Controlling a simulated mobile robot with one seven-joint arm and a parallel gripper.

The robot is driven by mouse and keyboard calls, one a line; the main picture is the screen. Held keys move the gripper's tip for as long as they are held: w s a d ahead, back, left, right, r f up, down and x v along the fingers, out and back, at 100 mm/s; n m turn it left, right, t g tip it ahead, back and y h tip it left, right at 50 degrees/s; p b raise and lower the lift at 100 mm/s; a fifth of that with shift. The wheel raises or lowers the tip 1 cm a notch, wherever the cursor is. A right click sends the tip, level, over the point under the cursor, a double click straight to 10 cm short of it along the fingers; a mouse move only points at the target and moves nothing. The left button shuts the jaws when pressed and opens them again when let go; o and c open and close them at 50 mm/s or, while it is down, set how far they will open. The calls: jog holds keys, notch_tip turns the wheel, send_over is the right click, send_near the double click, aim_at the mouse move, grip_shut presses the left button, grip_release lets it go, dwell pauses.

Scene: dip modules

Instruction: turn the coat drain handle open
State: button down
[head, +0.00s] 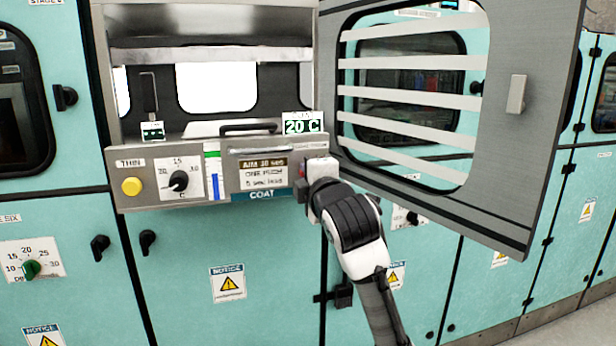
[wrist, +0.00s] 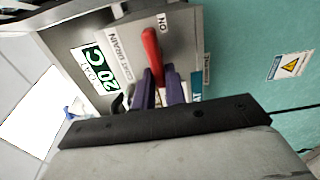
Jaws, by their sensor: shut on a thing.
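The coat drain handle (wrist: 151,48) is a red lever on a grey panel beside the words COAT DRAIN in the wrist view. My gripper (wrist: 160,84) has its two dark purple fingers on either side of the lever's near end and is shut on it. The lever's far end sticks out beyond the fingers, towards a short, partly readable label. In the head view my gripper (head: 308,180) is at the right end of the COAT control panel (head: 225,188). My wrist hides most of the handle there.
A grey door (head: 545,110) with a slatted window stands open to the right of my arm. The panel carries a yellow button (head: 132,186), a black dial (head: 179,181) and a 20 C display (head: 302,124). Teal cabinet fronts (head: 200,260) lie below.

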jog(key=c, duration=1.4)
grip_release()
jog(key=shift+c, duration=0.2)
jog(key=b+v, duration=0.2)
jog(key=v, duration=1.2)
jog(key=shift+w+a, duration=0.1)
